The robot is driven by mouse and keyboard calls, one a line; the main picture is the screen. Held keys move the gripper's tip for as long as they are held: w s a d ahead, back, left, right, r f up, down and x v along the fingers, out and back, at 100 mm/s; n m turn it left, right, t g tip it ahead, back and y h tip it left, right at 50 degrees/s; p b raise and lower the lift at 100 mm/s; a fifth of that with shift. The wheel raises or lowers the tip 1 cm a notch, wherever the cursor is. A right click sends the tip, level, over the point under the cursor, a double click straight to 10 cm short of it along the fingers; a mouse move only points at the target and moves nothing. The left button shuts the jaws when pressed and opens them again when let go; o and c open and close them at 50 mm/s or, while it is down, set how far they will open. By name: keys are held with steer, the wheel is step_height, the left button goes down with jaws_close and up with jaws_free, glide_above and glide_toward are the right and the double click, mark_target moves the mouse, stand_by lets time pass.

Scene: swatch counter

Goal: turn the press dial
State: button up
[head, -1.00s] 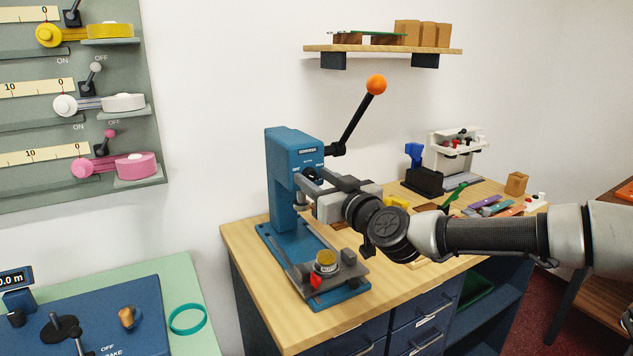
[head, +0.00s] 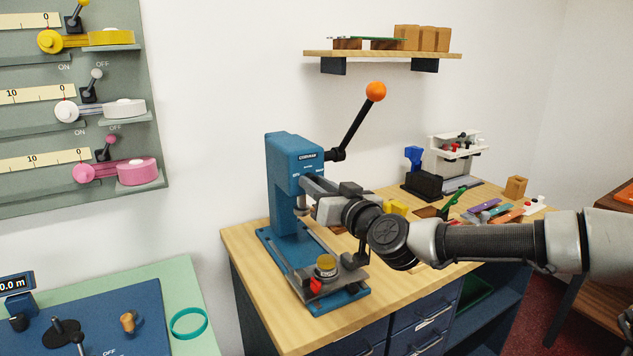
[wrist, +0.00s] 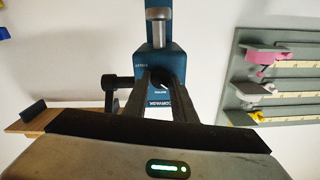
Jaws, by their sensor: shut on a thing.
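The blue press (head: 285,180) stands on the wooden counter, its black lever with an orange knob (head: 376,91) raised up and to the right. My gripper (head: 304,181) reaches from the right to the front of the press head and covers the dial in the head view. In the wrist view the press appears upside down. There the two dark fingers of my gripper (wrist: 161,88) lie on either side of the small black press dial (wrist: 160,85), which has a light mark, and are shut on it. Much of the dial is hidden between the fingers.
The press base carries a round yellow-topped part (head: 326,264) and a red piece (head: 315,286) below my gripper. A wall shelf (head: 383,55) with wooden blocks hangs above. A white rack (head: 460,155) and loose coloured pieces lie behind my arm.

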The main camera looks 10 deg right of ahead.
steer(key=shift+m+p, duration=2.5)
steer(key=shift+m, duration=2.4)
steer(key=o, duration=1)
steer(key=shift+s, duration=0.1)
